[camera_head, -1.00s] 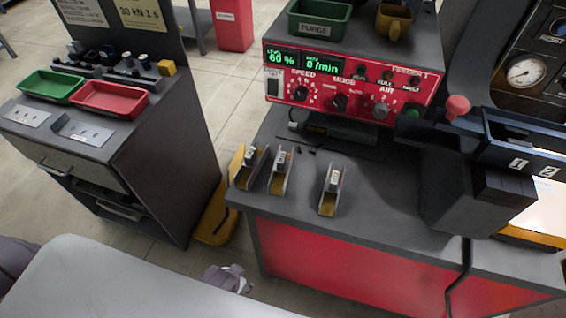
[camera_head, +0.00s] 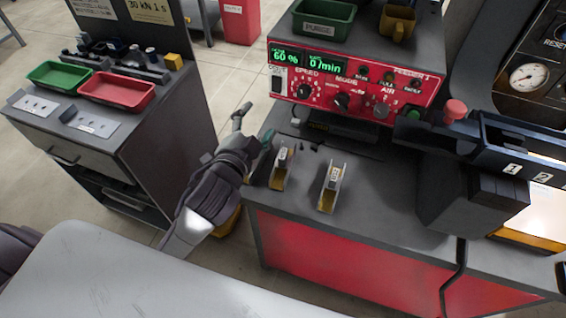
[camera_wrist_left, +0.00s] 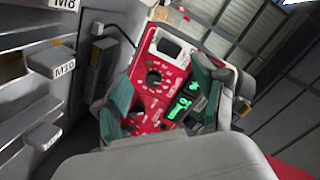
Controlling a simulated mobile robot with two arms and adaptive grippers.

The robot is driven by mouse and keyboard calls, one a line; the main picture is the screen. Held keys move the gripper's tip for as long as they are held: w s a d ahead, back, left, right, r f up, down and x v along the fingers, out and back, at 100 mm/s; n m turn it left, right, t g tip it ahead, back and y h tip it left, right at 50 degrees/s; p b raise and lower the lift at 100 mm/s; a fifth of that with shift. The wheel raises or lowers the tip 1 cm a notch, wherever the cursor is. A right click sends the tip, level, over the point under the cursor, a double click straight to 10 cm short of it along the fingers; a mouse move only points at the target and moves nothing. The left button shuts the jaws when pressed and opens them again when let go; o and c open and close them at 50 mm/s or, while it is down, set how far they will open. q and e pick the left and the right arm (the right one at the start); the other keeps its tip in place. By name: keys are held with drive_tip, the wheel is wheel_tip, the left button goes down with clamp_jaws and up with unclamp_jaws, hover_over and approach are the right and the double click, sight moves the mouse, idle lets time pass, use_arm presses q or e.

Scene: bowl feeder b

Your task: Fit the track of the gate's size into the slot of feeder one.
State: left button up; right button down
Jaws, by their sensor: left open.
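Two tracks, a middle one (camera_head: 281,168) and a right one (camera_head: 330,187), lie on the feeder bench (camera_head: 390,200), with pale size labels too small to read in the head view. The leftmost track is hidden there by my left gripper (camera_head: 256,125), which is open above the bench's left edge, its jaws empty. In the left wrist view, labelled blocks that look like the tracks, one marked M8 (camera_wrist_left: 61,5) and one M10 (camera_wrist_left: 55,62), are left of the open fingers (camera_wrist_left: 163,97). I cannot make out the slot or the gate's size. My right gripper is not in view.
Feeder one's red control panel (camera_head: 350,88) stands behind the tracks. A black rail numbered 1 and 2 (camera_head: 530,150) juts out at right. A side cabinet with a green tray (camera_head: 60,76) and a red tray (camera_head: 117,90) stands left, across a floor gap.

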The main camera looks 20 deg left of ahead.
use_arm(q)
drive_tip(key=w+d+r+m+t+h, duration=0.35)
drive_tip(key=d+r+m+h, duration=0.3)
drive_tip(key=r+m, duration=0.35)
drive_tip(key=s+d+r+m+g+h, duration=0.2)
drive_tip(key=d+r+m+g+h, duration=0.5)
drive_tip(key=m+h, duration=0.7)
drive_tip(key=m+g+y, duration=1.2)
drive_tip(key=m+y, duration=0.4)
drive_tip(key=m, duration=0.4)
approach(283, 153)
drive_tip(key=shift+g, duration=0.25)
drive_tip(key=p+x, duration=0.1)
drive_tip(key=x, duration=0.3)
drive_tip(key=shift+w+f+p, duration=0.15)
drive_tip(key=shift+f+p, duration=0.15)
drive_tip(key=shift+f, duration=0.05)
drive_tip(key=p+x, duration=0.2)
drive_tip(key=x, duration=0.2)
drive_tip(key=shift+d+f, duration=0.15)
drive_tip(key=shift+d, duration=0.1)
drive_tip(key=shift+d+f, duration=0.15)
drive_tip(key=shift+f, duration=0.4)
drive_tip(key=c, duration=1.3)
drive_tip(key=shift+r, duration=0.1)
clamp_jaws()
